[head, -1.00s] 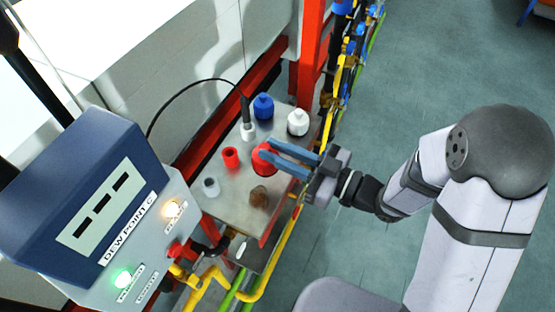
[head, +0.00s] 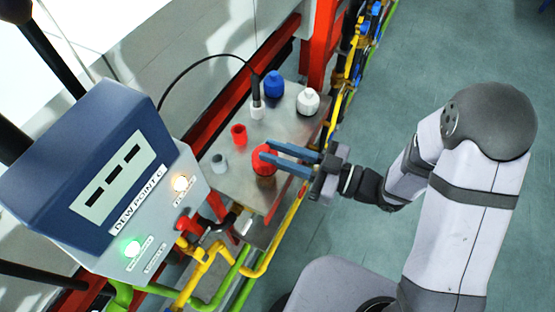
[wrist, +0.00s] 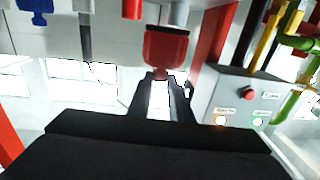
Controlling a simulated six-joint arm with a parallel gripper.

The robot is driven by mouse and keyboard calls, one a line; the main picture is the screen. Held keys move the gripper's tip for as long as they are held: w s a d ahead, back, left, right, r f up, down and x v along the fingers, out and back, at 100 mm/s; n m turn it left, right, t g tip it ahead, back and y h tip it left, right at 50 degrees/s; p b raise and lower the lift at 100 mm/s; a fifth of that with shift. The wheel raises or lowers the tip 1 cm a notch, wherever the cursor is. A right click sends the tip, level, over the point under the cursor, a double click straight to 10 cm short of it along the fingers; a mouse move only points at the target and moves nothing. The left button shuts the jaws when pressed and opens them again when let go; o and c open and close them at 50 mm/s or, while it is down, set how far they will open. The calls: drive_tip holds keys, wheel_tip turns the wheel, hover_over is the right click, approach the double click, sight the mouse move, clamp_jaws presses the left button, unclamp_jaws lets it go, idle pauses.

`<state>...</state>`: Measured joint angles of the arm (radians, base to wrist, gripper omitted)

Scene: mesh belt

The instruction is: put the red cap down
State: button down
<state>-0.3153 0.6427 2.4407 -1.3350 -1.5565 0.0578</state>
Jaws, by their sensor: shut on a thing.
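The red cap (head: 262,158) is between the fingertips of my gripper (head: 268,154), which is shut on it. In the wrist view the red cap (wrist: 167,46) sits at the ends of the fingers (wrist: 163,78).
On the plate are a small red cup (head: 239,135), a grey cup (head: 219,163), a blue-capped bottle (head: 274,84), a white bottle (head: 308,101) and a cabled probe (head: 257,103). A dew point meter (head: 105,185) stands left. Pipes run along the plate's edge.

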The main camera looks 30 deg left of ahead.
drive_tip(key=shift+f, duration=0.5)
drive_tip(key=shift+f, duration=0.15)
drive_tip(key=shift+f+p, duration=0.3)
drive_tip(key=shift+f, duration=1.4)
drive_tip(key=shift+f, duration=0.15)
drive_tip(key=c, duration=1.6)
unclamp_jaws()
drive_tip(key=shift+w+d+b, duration=0.15)
drive_tip(key=shift+d+b, duration=0.5)
drive_tip(key=shift+d, duration=1.35)
drive_tip(key=shift+w+d+b, duration=0.2)
drive_tip(key=shift+d+b, duration=0.4)
drive_tip(key=shift+d, duration=1.45)
drive_tip(key=shift+w+d+b, duration=0.15)
drive_tip(key=shift+d+b, duration=0.5)
drive_tip(key=shift+d, duration=1.35)
